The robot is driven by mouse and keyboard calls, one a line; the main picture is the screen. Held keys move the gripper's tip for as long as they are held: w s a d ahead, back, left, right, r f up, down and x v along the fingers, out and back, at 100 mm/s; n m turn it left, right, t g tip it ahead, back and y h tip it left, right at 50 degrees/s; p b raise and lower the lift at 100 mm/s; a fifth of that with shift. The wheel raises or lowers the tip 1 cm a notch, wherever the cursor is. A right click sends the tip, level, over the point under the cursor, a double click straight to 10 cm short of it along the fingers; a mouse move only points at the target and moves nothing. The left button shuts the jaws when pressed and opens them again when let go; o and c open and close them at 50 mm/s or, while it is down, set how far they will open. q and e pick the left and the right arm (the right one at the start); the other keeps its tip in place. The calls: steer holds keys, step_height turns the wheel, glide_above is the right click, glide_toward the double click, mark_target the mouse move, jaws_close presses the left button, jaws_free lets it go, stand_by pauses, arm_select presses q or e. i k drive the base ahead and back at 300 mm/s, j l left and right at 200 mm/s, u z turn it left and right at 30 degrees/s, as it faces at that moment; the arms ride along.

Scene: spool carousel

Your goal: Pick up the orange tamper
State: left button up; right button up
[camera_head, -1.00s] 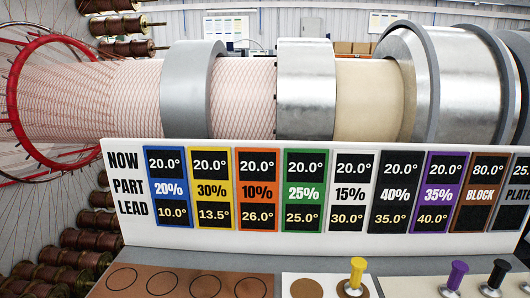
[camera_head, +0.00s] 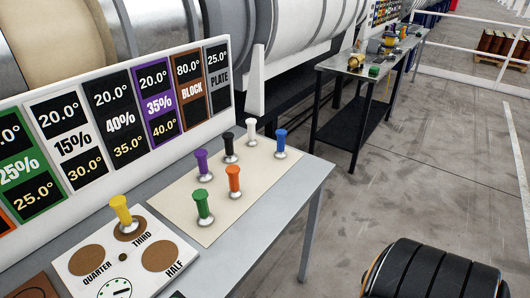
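The orange tamper (camera_head: 234,181) stands upright on a cream mat (camera_head: 205,232) on the grey table, with a round metal base under its orange handle. A green tamper (camera_head: 203,206) stands in front of it to the left. Purple (camera_head: 202,166), black (camera_head: 229,148), white (camera_head: 251,133) and blue (camera_head: 281,143) tampers stand behind and around it, apart from it. Neither of my grippers shows in the head view.
A yellow tamper (camera_head: 121,213) stands on a white board (camera_head: 75,264) with brown discs at the left. A panel of number cards (camera_head: 120,122) runs along the table's back. A second dark table (camera_head: 345,98) with small items stands farther back. The floor (camera_head: 440,160) at right is largely open.

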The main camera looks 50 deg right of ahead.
mark_target(233, 171)
steer(key=z, duration=1.2)
steer(key=l+u, duration=0.2)
steer(key=l, duration=0.35)
